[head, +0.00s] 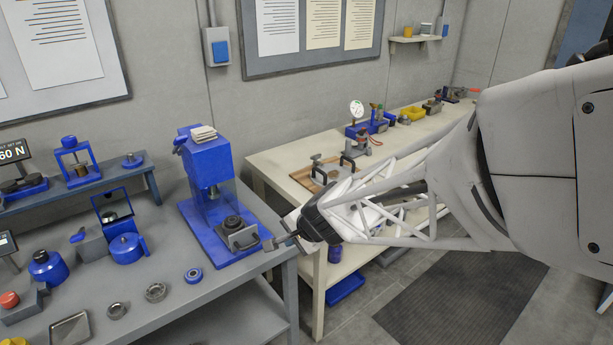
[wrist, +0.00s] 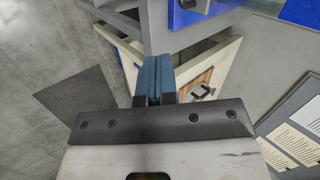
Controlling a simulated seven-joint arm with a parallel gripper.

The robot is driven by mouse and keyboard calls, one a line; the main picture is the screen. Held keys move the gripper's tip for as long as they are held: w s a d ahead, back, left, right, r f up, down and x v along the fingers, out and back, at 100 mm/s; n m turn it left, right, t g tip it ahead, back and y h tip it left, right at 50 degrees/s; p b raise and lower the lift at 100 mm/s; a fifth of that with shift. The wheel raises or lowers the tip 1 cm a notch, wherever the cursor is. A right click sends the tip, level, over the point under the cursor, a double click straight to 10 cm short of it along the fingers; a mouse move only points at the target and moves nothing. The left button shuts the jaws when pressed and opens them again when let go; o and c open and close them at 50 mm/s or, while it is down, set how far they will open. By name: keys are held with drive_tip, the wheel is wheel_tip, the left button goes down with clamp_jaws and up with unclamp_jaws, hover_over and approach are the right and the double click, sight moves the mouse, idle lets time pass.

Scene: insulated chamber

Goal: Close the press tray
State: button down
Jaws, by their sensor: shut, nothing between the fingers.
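The blue press (head: 212,160) stands on the grey bench near its right end. Its grey tray (head: 243,240) sits low at the front of the blue base, with a dark round piece (head: 232,223) just behind its front. How far the tray stands out is hard to tell. My gripper (head: 272,244) is just right of the tray front in the head view; I cannot tell whether it touches. In the wrist view, my gripper's blue fingers (wrist: 155,78) are together and empty. Part of the blue press base (wrist: 190,14) shows at the top there.
The grey bench (head: 170,295) holds a blue pot (head: 47,267), several rings and a red-buttoned box (head: 22,300) left of the press. A cream table (head: 290,160) with a clamp fixture stands behind and right. A dark floor mat (head: 445,300) lies at lower right.

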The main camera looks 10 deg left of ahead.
drive_tip(key=shift+w+a+f, duration=0.15)
drive_tip(key=shift+a+f, duration=0.15)
drive_tip(key=shift+a, duration=0.1)
drive_tip(key=shift+f, duration=0.1)
drive_tip(key=shift+w+a+r+x, duration=0.2)
drive_tip(key=shift+a+r+x, duration=0.05)
drive_tip(key=shift+x, duration=1.9)
drive_tip(key=shift+w+a+r+x, duration=0.2)
drive_tip(key=shift+a+r+x, duration=0.1)
drive_tip(key=shift+x, duration=1.85)
drive_tip(key=shift+w+a+r+x, duration=0.15)
drive_tip(key=shift+a+r+x, duration=0.1)
drive_tip(key=shift+x, duration=1.9)
